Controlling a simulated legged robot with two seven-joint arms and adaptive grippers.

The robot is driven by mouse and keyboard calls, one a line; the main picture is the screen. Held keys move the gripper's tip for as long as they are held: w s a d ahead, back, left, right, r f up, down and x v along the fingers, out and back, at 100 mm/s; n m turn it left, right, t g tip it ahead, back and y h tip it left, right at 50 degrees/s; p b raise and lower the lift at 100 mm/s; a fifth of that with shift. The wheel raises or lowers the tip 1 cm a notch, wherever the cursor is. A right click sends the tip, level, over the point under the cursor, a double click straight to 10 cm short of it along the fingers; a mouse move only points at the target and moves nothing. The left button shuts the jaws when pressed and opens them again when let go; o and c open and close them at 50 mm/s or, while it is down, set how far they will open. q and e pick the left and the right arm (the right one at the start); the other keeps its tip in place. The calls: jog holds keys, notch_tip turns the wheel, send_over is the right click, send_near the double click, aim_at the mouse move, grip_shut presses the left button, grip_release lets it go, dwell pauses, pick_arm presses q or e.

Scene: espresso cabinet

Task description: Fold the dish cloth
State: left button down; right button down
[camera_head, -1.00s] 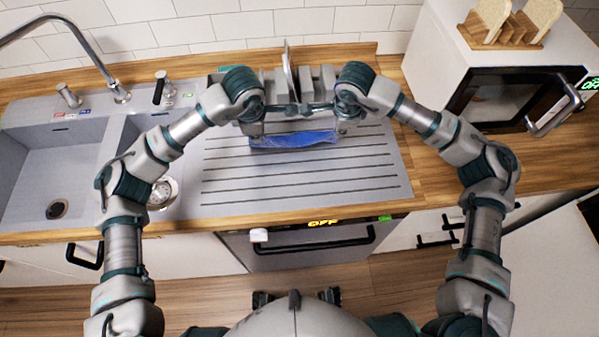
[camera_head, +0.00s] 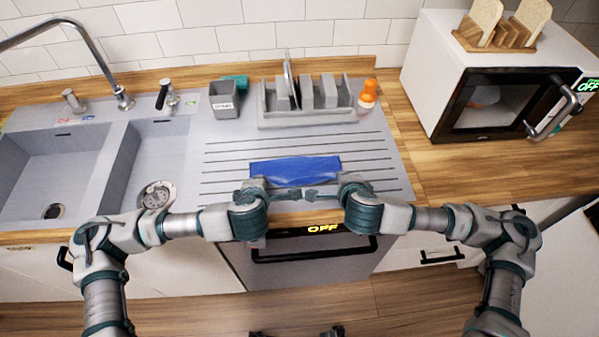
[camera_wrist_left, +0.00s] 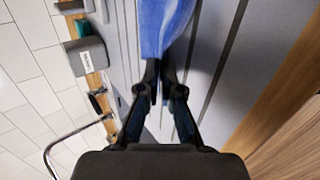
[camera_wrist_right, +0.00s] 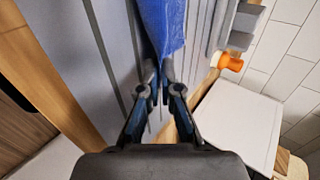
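The blue dish cloth (camera_head: 295,171) lies as a narrow band across the front part of the ribbed drainboard. My left gripper (camera_head: 281,194) and right gripper (camera_head: 314,194) face each other low over its front edge. In the right wrist view the fingertips (camera_wrist_right: 162,72) likewise meet at the cloth's pinched end (camera_wrist_right: 163,25). The exact contact at the tips is small and partly hidden by the fingers.
A grey dish rack (camera_head: 305,103) stands behind the cloth, with an orange-capped bottle (camera_head: 367,94) to its right and a grey caddy (camera_head: 224,100) to its left. Sink basins (camera_head: 50,175) are at left, a microwave (camera_head: 495,105) at right. The drainboard (camera_head: 225,160) is otherwise clear.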

pick_arm(q)
jog(key=shift+f, duration=0.2)
pick_arm(e)
jog(key=shift+f, duration=0.15)
pick_arm(q)
jog(key=shift+s+r+t, duration=0.15)
jog(key=shift+s+t, duration=0.15)
pick_arm(e)
jog(key=shift+s+t, duration=0.3)
pick_arm(q)
jog(key=c, duration=1)
grip_release()
jog(key=shift+w, duration=0.1)
jog(key=shift+c, duration=0.2)
pick_arm(e)
jog(key=c, duration=1)
grip_release()
jog(key=shift+w, duration=0.1)
jog(key=shift+c, duration=0.2)
